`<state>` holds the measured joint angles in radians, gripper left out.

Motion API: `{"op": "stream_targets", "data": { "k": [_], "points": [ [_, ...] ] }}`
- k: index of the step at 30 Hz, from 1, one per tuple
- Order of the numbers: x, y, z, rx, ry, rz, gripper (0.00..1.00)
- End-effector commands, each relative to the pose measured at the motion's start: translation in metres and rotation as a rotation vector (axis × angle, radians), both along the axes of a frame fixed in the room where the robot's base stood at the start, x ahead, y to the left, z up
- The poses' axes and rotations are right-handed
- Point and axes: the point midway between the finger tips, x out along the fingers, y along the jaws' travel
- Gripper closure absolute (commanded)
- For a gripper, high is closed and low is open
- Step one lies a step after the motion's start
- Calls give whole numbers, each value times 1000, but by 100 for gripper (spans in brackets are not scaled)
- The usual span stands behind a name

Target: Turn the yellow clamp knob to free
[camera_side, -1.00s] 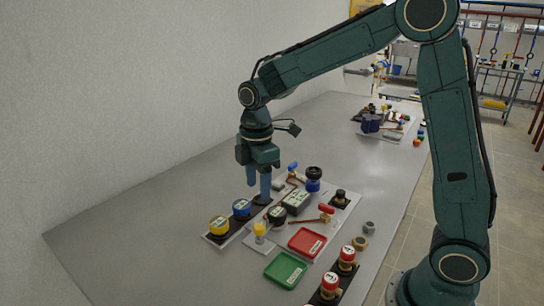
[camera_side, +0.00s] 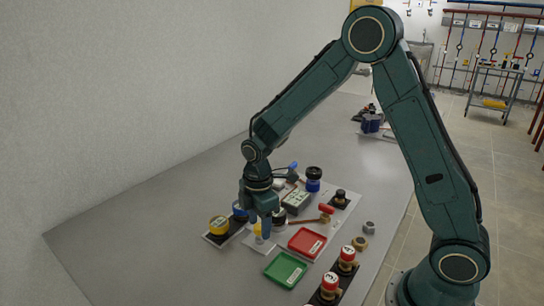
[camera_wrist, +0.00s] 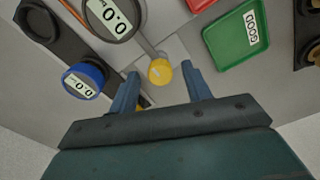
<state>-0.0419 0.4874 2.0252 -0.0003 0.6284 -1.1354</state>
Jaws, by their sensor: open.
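The yellow clamp knob (camera_wrist: 160,72) shows in the wrist view on a light square plate, between and just beyond my fingertips. My gripper (camera_wrist: 160,76) is open, with one blue finger on each side of the knob and apparent gaps to both. In the side view my gripper (camera_side: 257,232) is low over the board, and the knob (camera_side: 258,238) is partly hidden behind the fingers. Whether the fingertips are at the knob's height is hard to tell.
A green tray (camera_side: 286,270) and a red tray (camera_side: 306,242) lie right of the knob. Red-capped valves (camera_side: 330,284) stand at the front. Bare table lies to the left.

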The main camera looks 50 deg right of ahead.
Motion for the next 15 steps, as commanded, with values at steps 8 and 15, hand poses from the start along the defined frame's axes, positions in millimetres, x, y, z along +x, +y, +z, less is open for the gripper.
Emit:
{"op": "stream_targets", "data": {
  "k": [8, 15],
  "points": [
    [0, 0, -1, 0, 0, 0, 51],
    [0, 0, -1, 0, 0, 0, 96]
  ]
}}
